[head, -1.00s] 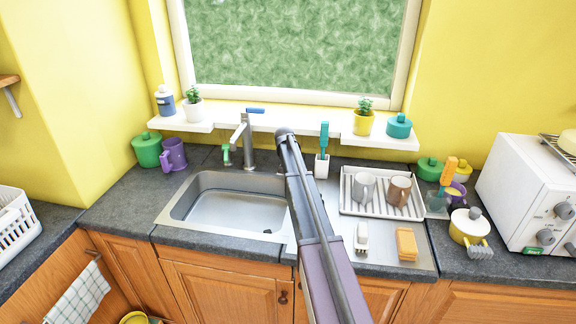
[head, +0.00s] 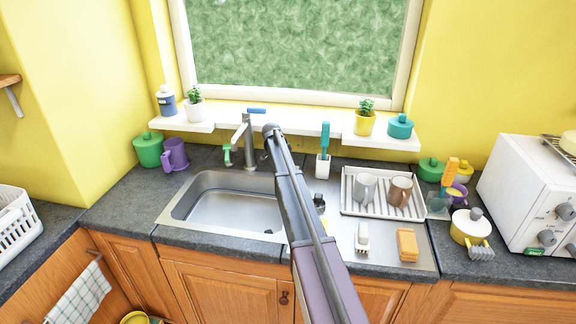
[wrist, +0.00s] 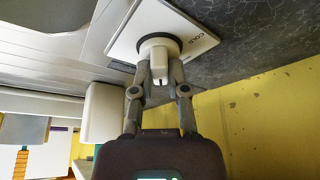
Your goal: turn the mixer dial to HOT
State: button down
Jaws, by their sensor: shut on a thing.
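The mixer dial (wrist: 158,60) is a pale knob on a dark round base, set on a white plate (wrist: 125,40). The word COLD shows on the plate's right side in the wrist view; I cannot see a HOT mark. The knob's pale bar points down the picture, towards my gripper. My gripper (wrist: 158,74) is shut on the dial, one finger on each side of it. In the head view my arm covers the dial and the gripper.
A metal tap (head: 248,148) with a blue lever stands behind the sink (head: 180,200), left of my arm. A teal brush in a white holder (head: 322,168) and a dish rack (head: 350,205) stand right of it. A white block-shaped thing (wrist: 103,112) is close left of my gripper.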

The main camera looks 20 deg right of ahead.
jog(key=shift+m+g, duration=0.4)
jog(key=shift+m, duration=0.4)
jog(key=shift+s, duration=0.1)
jog(key=c, duration=0.6)
grip_release()
jog(key=shift+f, duration=0.1)
jog(key=shift+c, duration=0.2)
